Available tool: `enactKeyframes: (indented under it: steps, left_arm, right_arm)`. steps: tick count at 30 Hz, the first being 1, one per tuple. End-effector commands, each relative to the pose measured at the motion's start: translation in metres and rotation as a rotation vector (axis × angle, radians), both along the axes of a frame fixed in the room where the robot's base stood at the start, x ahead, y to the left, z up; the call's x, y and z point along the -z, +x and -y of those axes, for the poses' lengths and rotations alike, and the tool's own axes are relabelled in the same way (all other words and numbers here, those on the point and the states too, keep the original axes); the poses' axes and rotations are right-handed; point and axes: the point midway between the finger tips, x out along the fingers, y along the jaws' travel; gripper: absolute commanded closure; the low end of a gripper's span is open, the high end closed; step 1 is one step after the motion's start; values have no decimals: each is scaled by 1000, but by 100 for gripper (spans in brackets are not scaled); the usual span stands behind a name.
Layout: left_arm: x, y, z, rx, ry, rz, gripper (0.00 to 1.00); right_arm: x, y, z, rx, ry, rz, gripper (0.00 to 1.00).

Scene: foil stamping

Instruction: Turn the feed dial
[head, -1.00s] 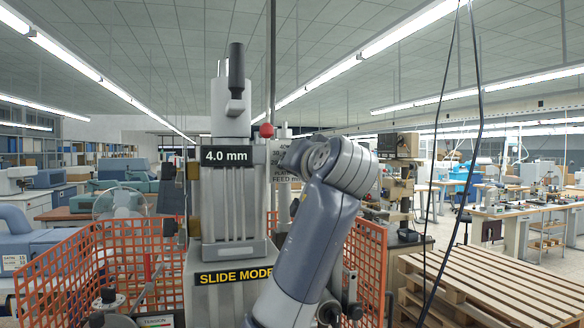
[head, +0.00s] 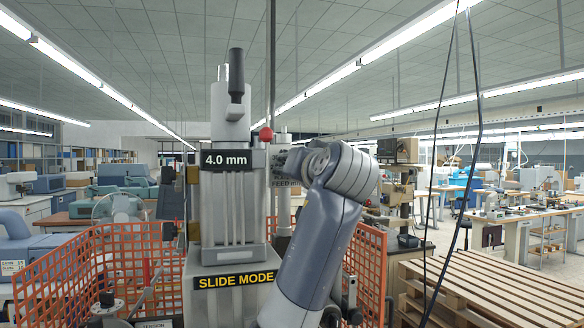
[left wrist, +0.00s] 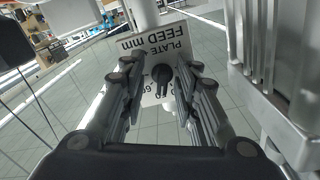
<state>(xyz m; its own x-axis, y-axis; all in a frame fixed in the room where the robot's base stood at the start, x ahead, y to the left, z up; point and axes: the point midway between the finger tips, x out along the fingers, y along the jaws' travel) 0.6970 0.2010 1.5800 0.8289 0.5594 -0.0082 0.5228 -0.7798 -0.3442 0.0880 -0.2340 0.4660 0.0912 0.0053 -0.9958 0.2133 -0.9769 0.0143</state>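The feed dial is a small dark round knob (left wrist: 161,74) in the left wrist view. It sits on a white plate (left wrist: 155,45) lettered "FEED mm" and "PLATE". My left gripper (left wrist: 158,78) is open. Its two fingers are on either side of the knob, with a gap visible on each side; depth of contact cannot be told. The knob and the fingertips are hidden there. My right gripper is not in view.
The grey press (head: 233,205) with "4.0 mm" and "SLIDE MODE" labels stands left of my arm. Orange mesh guards (head: 365,265) flank it. A wooden pallet stack (head: 485,285) is at the right. A red ball knob (head: 266,134) is above the plate.

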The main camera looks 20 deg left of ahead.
Motion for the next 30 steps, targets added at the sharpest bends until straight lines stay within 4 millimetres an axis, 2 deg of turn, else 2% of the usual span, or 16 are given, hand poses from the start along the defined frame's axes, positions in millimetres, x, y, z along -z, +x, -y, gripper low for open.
enactKeyframes:
  steps: [7,11,24,30]
  left_arm:
    - [-3,-1,0,0,1,6,71]
    - [-3,-9,6,3,3,7,71]
    - [-2,-81,55,3,0,6,71]
    - [-2,-98,66,0,1,4,71]
  right_arm:
    - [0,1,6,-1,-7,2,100]
    - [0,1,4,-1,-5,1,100]
    - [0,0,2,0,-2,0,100]
    - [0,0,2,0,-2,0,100]
